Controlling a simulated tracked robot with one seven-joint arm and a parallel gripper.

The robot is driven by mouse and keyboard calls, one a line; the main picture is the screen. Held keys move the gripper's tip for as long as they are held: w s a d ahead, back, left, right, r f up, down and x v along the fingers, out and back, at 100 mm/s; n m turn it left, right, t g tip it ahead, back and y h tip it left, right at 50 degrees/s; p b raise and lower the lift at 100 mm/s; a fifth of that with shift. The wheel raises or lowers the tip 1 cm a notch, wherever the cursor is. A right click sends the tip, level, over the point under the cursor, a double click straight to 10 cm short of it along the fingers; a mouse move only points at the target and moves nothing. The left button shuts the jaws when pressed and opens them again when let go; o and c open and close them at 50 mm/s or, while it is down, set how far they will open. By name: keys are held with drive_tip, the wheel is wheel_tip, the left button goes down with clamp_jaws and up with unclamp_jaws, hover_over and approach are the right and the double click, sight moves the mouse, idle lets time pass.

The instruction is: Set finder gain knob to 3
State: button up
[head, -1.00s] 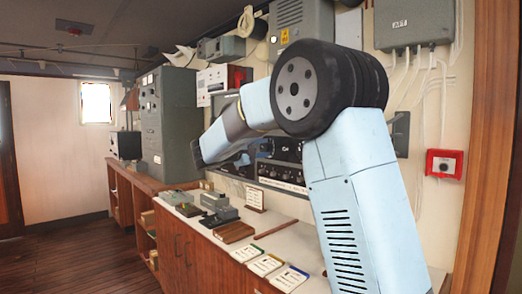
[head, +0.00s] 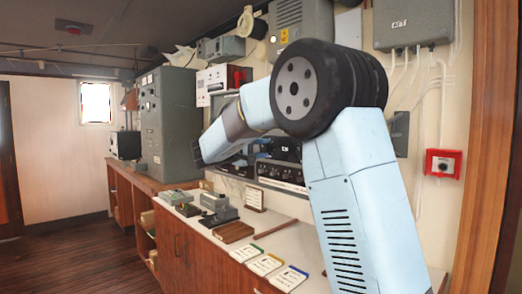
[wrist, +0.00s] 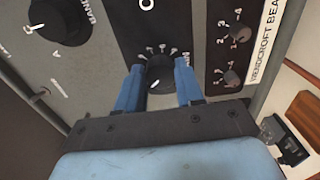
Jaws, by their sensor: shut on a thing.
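In the wrist view, my gripper (wrist: 158,82) has its two blue fingers on either side of a dark round knob (wrist: 158,72) and is shut on it. The knob has a white pointer mark on its face, and small white scale marks fan out around its far side. The scale figures are too small to read, so I cannot tell its setting. No legible label confirms that this is the finder gain knob. In the head view, my arm hides most of the gripper and the knob against the dark equipment panel (head: 282,172).
In the wrist view, a larger black knob (wrist: 62,20) is on the left, and two small numbered knobs, an upper one (wrist: 238,32) and a lower one (wrist: 232,79), are on the right. The counter (head: 290,238) below holds cards and small boxes. A red wall box (head: 443,163) is at right.

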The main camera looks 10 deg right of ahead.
drive_tip(key=o, duration=1)
drive_tip(key=shift+f, duration=0.15)
drive_tip(key=shift+a, duration=0.15)
drive_tip(key=v, duration=1.3)
drive_tip(key=shift+s+a, duration=0.1)
drive_tip(key=shift+a, duration=0.15)
